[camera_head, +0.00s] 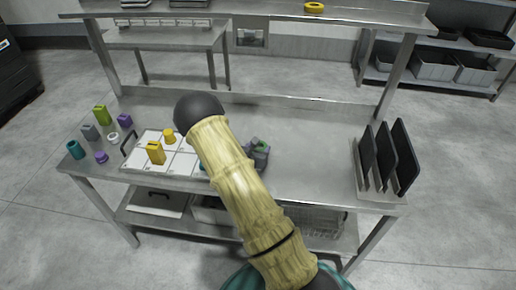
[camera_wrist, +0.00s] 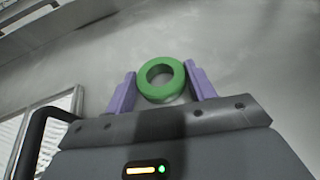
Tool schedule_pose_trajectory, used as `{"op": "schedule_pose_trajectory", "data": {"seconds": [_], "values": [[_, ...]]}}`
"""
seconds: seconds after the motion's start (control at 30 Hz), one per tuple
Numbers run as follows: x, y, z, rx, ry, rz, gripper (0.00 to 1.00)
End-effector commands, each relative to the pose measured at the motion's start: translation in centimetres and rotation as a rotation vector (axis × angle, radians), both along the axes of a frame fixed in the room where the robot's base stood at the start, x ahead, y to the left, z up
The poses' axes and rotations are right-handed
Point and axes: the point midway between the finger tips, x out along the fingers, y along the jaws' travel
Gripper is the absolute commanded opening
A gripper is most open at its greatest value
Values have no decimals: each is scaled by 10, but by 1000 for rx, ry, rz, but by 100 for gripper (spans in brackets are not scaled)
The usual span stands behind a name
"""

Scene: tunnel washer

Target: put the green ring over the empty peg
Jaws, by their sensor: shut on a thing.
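My gripper (camera_wrist: 162,90) is shut on the green ring (camera_wrist: 160,96), holding it between two purple fingers with its hole facing the wrist camera. In the head view my gripper (camera_head: 259,152) is beside my forearm above the steel table, with a small bit of green at it. I cannot make out the empty peg in either view. My arm covers the middle of the table and part of the white panelled tray (camera_head: 133,164).
Yellow blocks (camera_head: 155,153) stand on the tray. Green (camera_head: 102,115), purple, grey and teal pieces and a white ring (camera_head: 113,137) lie left of it. Black upright panels (camera_head: 404,158) stand at the table's right end. A yellow ring (camera_head: 314,7) sits on the upper shelf. The table right of my gripper is clear.

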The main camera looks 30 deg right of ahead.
Motion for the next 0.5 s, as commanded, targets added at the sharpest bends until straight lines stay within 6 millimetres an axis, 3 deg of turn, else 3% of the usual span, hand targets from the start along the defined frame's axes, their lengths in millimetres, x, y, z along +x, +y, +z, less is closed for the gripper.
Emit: {"op": "schedule_pose_trajectory", "data": {"seconds": [0.17,0.2,0.3,0.5], "values": [[0,0,-4,-1,1,0,32],[0,0,-4,-1,1,0,56],[0,0,-3,-1,1,0,76],[0,0,-3,-1,1,0,76]]}}
